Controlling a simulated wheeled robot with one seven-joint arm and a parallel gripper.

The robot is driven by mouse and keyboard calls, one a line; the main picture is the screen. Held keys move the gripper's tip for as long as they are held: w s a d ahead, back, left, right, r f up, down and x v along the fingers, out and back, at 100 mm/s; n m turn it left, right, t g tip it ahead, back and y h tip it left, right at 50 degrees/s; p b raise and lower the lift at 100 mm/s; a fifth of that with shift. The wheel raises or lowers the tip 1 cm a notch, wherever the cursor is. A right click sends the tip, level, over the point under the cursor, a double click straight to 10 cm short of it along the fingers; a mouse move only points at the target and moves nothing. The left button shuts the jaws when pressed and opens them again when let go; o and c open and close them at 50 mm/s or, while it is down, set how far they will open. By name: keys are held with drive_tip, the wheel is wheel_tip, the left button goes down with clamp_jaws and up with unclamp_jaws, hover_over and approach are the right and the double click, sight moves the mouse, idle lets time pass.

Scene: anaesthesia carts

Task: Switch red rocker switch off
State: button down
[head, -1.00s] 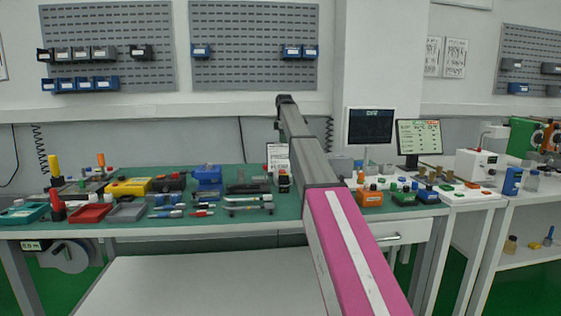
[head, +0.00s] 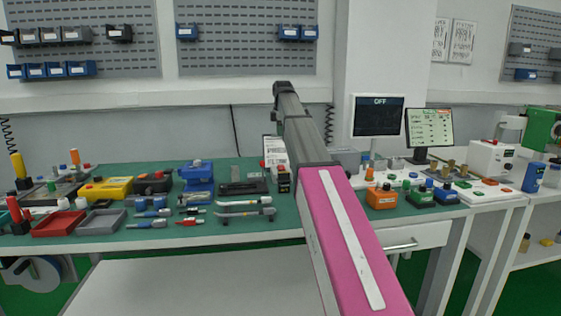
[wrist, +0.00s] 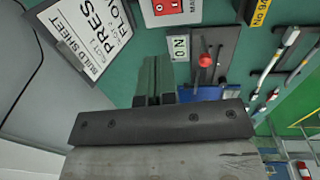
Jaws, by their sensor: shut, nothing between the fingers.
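A white unit with a red panel (wrist: 161,8) shows at the top edge of the wrist view, cut off by the frame. A small white mark is on its red face; I cannot tell whether this is the rocker switch or which way it is set. A small plate reading like "ON" (wrist: 180,47) lies just below it. My gripper (wrist: 155,68) is shut and empty, its dark green fingers pointing towards the plate and red panel, apart from the panel in the picture. In the head view my arm hides part of the bench, and the fingertips are not visible.
A printed build sheet (wrist: 88,35) stands left of the fingers. A red-knobbed lever (wrist: 206,61) on a dark plate is close on the right. The green bench (head: 150,235) holds trays and tools. A monitor (head: 377,116) reads "OFF" at the back right.

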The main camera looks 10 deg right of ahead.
sight(281, 167)
drive_tip(key=shift+f, duration=0.1)
drive_tip(key=f, duration=0.4)
drive_tip(key=w+f, duration=0.1)
drive_tip(key=f, duration=0.8)
drive_tip(key=shift+w+f, duration=0.35)
drive_tip(key=shift+f, duration=0.2)
drive_tip(key=shift+s, duration=0.1)
drive_tip(key=shift+s+r, duration=0.2)
drive_tip(key=shift+s, duration=0.45)
drive_tip(key=shift+r, duration=0.15)
wheel_tip(281, 167, up, 14)
drive_tip(key=s, duration=0.1)
drive_tip(key=shift+s+f, duration=0.2)
drive_tip(key=shift+s, duration=0.15)
